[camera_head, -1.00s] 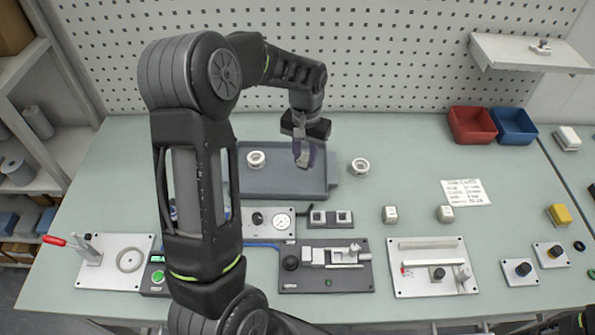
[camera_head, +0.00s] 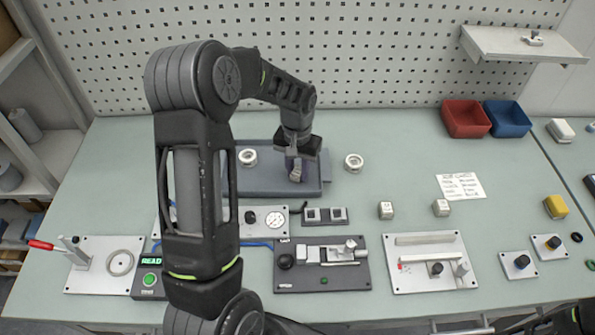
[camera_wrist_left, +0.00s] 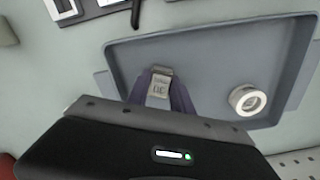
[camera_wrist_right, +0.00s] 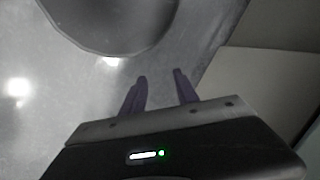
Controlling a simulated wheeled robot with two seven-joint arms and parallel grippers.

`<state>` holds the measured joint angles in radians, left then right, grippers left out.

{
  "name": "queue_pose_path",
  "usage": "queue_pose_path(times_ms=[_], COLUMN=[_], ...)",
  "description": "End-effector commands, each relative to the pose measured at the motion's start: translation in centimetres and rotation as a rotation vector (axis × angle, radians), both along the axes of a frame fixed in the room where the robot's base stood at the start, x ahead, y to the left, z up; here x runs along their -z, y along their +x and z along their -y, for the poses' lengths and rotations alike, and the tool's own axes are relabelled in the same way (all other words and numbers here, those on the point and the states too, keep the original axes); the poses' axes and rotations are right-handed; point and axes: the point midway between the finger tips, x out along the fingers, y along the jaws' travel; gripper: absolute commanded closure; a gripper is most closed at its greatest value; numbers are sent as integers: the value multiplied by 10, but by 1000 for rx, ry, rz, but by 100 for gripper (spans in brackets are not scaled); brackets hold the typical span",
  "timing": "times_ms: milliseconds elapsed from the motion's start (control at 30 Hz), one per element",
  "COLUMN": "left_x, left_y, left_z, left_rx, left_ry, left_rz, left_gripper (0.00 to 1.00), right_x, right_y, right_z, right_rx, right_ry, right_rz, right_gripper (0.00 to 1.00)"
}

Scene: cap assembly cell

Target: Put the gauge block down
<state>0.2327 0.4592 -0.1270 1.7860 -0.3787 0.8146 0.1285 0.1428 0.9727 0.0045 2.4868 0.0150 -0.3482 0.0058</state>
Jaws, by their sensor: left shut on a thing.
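The gauge block (camera_head: 296,174) is a small grey metal block with dark markings. It also shows in the left wrist view (camera_wrist_left: 159,86). My left gripper (camera_head: 294,166) is shut on it, with a finger on each side. They are over the right part of the blue-grey tray (camera_head: 250,184); I cannot tell whether the block touches the tray floor. In the right wrist view my right gripper (camera_wrist_right: 160,88) has its fingers apart and nothing between them.
A white ring (camera_head: 247,157) is in the tray, and another ring (camera_head: 353,162) stands right of it. A gauge plate (camera_head: 265,222), a twin-socket block (camera_head: 324,215) and several fixtures are in front. Red (camera_head: 465,119) and blue (camera_head: 507,119) bins stand at the back right.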

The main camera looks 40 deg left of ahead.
Motion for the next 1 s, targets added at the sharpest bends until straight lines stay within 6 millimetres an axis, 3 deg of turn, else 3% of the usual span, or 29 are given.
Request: queue_pose_path(times_ms=[233,267,500,833,1000], left_x=[4,2,2,-2,-21], left_y=[0,0,0,0,0], left_z=[0,0,0,0,0], left_rx=[1,0,0,0,1], left_ry=[0,0,0,0,0], left_rz=[1,0,0,0,0], left_gripper=[100,71,51,51,51], right_x=[4,2,2,-2,-15], right_y=[0,0,0,0,-1], right_z=[0,0,0,0,1], right_rx=[-1,-1,-1,0,0], right_ry=[1,1,1,0,-2], right_rz=[1,1,0,0,-6], right_gripper=[64,64,64,64,64])
